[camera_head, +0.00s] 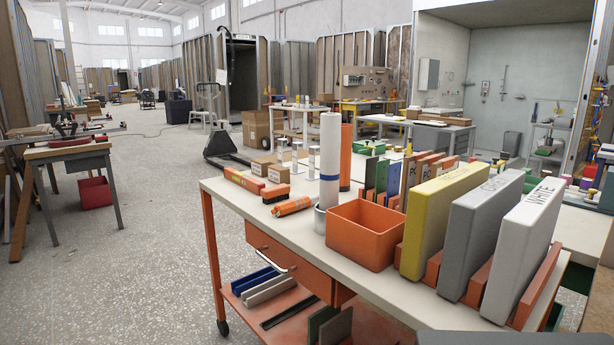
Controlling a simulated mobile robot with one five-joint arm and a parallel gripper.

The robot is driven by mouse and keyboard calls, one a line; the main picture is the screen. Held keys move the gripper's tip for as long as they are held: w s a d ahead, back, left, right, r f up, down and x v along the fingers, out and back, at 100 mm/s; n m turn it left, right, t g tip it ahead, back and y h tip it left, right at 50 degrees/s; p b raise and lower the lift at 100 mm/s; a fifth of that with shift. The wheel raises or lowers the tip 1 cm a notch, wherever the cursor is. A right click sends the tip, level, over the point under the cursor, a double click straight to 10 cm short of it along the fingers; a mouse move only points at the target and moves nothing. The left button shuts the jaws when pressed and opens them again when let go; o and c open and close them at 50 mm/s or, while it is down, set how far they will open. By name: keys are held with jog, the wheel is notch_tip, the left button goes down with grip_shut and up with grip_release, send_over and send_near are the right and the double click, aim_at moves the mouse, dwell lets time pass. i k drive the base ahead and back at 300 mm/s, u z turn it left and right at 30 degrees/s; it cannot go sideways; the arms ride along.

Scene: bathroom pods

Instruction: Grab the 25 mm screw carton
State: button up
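Two small brown cardboard cartons stand side by side at the back left of the orange-framed workbench (235,195). One is the left carton (261,168) and the other is the right carton (279,174). Both have pale labels too small to read, so I cannot tell which, if either, is the 25 mm screw carton. A larger cardboard box (256,130) stands on the floor farther back. My gripper is not in view.
Upright yellow, grey and white (523,250) slabs fill the bench's right.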

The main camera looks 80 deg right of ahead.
aim_at(278, 174)
jog(key=z, duration=0.6)
jog(key=i, duration=1.75)
jog(key=z, duration=2.8)
